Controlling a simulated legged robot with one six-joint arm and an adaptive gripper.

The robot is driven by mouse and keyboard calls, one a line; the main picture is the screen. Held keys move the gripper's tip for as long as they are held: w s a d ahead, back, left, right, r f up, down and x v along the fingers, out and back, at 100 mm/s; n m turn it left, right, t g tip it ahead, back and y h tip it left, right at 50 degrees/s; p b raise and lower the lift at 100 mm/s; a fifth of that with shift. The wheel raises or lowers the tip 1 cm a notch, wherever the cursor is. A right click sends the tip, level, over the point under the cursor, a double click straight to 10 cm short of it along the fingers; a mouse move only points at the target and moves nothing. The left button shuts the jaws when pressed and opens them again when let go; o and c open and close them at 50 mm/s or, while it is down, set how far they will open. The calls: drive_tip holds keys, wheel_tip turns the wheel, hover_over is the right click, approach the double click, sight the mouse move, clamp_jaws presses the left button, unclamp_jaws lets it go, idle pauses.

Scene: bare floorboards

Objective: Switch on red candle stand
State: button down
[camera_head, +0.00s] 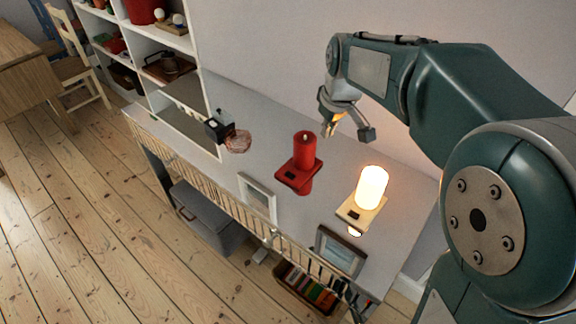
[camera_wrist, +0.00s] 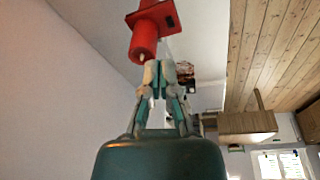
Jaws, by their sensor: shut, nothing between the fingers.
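The red candle stand (camera_head: 305,152) stands upright on the grey cabinet top, a red candle on a square red base with a small dark patch on its front part. No glow shows on its candle. It appears upside down at the top of the wrist view (camera_wrist: 145,40). My gripper (camera_head: 327,128) is just behind and to the right of the red candle in the head view. In the wrist view my gripper (camera_wrist: 158,72) is shut and empty, its fingertips close to the candle's top. Whether they touch it is unclear.
A lit, glowing candle stand (camera_head: 372,188) on a pale base stands to the right of the red one. Picture frames (camera_head: 257,196) (camera_head: 340,250) stand along the front edge. A black device with a copper-coloured piece (camera_head: 238,141) sits left, beside the white shelf (camera_head: 184,90).

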sight(287, 173)
drive_tip(key=w+a+f+n+g, duration=0.1)
drive_tip(key=w+a+f+n, duration=0.2)
drive_tip(key=w+a+f, duration=0.5)
wheel_tip(287, 173, down, 3)
drive_tip(key=shift+w+r+n+g, duration=0.1)
drive_tip(key=shift+w+n+g, duration=0.2)
drive_tip(key=shift+w, duration=0.5)
drive_tip(key=f, duration=0.4)
drive_tip(key=a+f, duration=0.1)
drive_tip(key=f, duration=0.4)
drive_tip(key=w+f, duration=0.1)
drive_tip(key=f, duration=0.4)
drive_tip(key=shift+a, duration=0.15)
drive_tip(key=shift+r, duration=0.1)
drive_tip(key=shift+f, duration=0.2)
